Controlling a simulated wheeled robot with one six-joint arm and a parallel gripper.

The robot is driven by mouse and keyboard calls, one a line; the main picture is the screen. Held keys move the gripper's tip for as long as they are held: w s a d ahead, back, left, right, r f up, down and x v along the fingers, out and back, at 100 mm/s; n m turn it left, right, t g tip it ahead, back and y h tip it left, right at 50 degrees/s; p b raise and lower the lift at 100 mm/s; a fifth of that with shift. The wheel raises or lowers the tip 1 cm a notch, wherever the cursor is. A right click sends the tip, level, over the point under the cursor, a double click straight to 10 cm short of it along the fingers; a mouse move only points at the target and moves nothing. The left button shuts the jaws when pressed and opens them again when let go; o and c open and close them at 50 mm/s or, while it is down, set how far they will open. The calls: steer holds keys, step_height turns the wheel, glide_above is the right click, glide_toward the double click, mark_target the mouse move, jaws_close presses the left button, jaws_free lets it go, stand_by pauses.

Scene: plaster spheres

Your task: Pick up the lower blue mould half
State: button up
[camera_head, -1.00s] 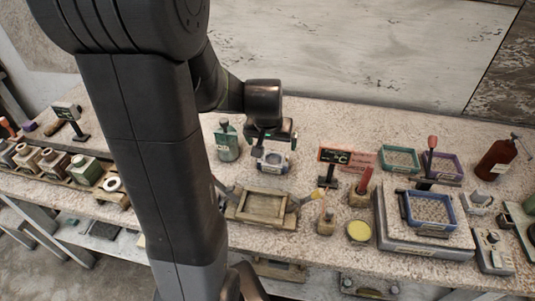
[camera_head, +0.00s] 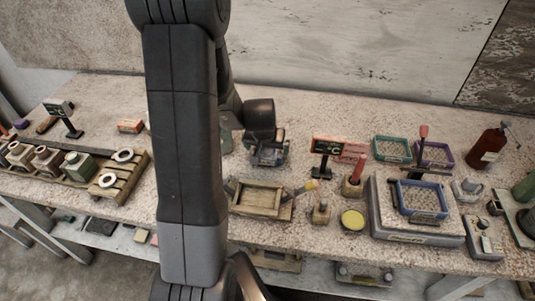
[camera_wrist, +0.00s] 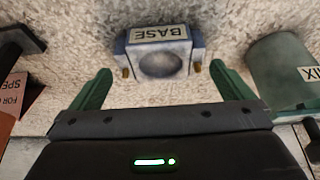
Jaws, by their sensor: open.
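The lower blue mould half (camera_wrist: 160,55) is a blue-grey block with a round hollow, brass pins at its sides and a label reading BASE. It stands on the stone-like worktop and is upside down in the wrist view. In the head view the mould half (camera_head: 267,158) is partly hidden beneath my gripper (camera_head: 268,143). In the wrist view my gripper (camera_wrist: 160,78) is open, with one green finger towards each side of the block. The fingers are apart from it and nothing is between them.
A green container labelled MIX (camera_wrist: 285,75) stands close on the right in the wrist view. A wooden tray (camera_head: 258,211) lies in front of the mould half. A black display stand (camera_head: 322,158) and a pink card (camera_head: 352,150) are to its right.

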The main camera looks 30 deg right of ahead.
mark_target(267, 153)
steer(key=shift+x, duration=1.45)
steer(key=shift+c, duration=0.2)
steer(key=shift+w, duration=0.1)
steer(key=c, duration=0.8)
steer(key=shift+r, duration=0.1)
